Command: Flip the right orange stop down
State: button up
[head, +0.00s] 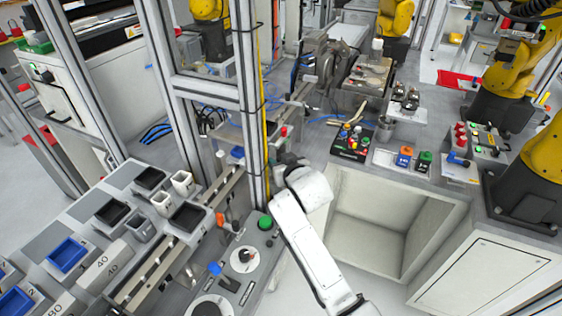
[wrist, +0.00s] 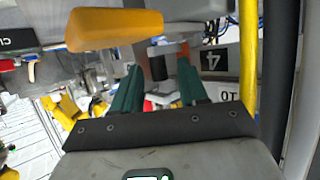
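A large orange stop (wrist: 115,28) with rounded edges fills the upper left of the wrist view, close to the camera. A smaller orange piece (wrist: 184,49) shows just past the right fingertip. I cannot tell from these views which is the right stop. In the head view a small orange piece (head: 220,218) stands at the console's back edge. My gripper (wrist: 161,68) has two green fingers, apart with nothing held between them. The large stop is above and left of the fingers, apart from them. In the head view my white arm hides most of the gripper.
A yellow vertical hose (wrist: 248,50) and a grey post run along the right of the wrist view. The console carries a green button (head: 265,222) and dials. A metal frame post (head: 250,100) rises beside my arm. An open cabinet recess (head: 380,225) lies right.

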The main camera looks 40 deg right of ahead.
jog(key=shift+r, duration=0.1)
jog(key=b+v, duration=0.1)
jog(key=v, duration=0.9)
jog(key=shift+s+a, duration=0.25)
jog(key=shift+s, duration=0.05)
dwell(0.4)
